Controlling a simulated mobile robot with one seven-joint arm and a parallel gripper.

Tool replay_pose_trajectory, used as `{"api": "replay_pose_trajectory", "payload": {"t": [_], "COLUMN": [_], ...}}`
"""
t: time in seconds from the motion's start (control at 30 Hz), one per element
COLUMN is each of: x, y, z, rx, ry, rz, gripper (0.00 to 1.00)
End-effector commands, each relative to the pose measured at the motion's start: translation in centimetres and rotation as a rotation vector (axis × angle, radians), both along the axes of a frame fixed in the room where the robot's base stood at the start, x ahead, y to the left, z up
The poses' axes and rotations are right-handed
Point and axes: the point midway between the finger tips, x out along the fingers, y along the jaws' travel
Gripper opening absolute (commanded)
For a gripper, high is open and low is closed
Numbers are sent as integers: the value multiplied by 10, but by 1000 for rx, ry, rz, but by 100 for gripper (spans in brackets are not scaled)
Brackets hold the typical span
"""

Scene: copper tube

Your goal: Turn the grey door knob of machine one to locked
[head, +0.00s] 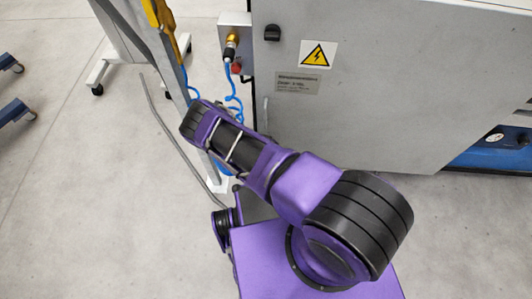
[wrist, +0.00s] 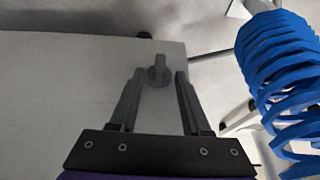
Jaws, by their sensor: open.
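In the wrist view, a small grey knob (wrist: 158,66) with a raised grip stands on a pale grey panel (wrist: 60,85), near the panel's edge. The grip points roughly up and down in the picture. My gripper (wrist: 159,74) is open, with one finger on each side of the knob in the picture. Neither finger appears to touch it, and the depth between them is hard to judge. In the head view, the grey machine door (head: 390,75) carries a dark knob (head: 272,33) at its upper left. My fingers are hidden there by my arm.
A blue coiled hose (wrist: 280,80) fills the right of the wrist view, close to the right finger. In the head view, blue coiled tubing (head: 232,85) and a yellow-and-grey post (head: 168,45) stand left of the door. Open floor (head: 80,190) lies at left.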

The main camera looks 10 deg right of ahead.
Motion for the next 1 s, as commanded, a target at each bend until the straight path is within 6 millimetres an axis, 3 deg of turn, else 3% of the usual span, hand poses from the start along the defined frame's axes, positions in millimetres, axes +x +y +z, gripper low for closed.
{"api": "replay_pose_trajectory", "payload": {"t": [0.43,0.7,1.0], "x": [-2,-2,-2], "y": [-3,-3,-3], "z": [-8,-8,-9], "rx": [-1,-1,-4], "ry": [0,0,0], "rz": [0,0,-1], "gripper": [48,0,0]}}
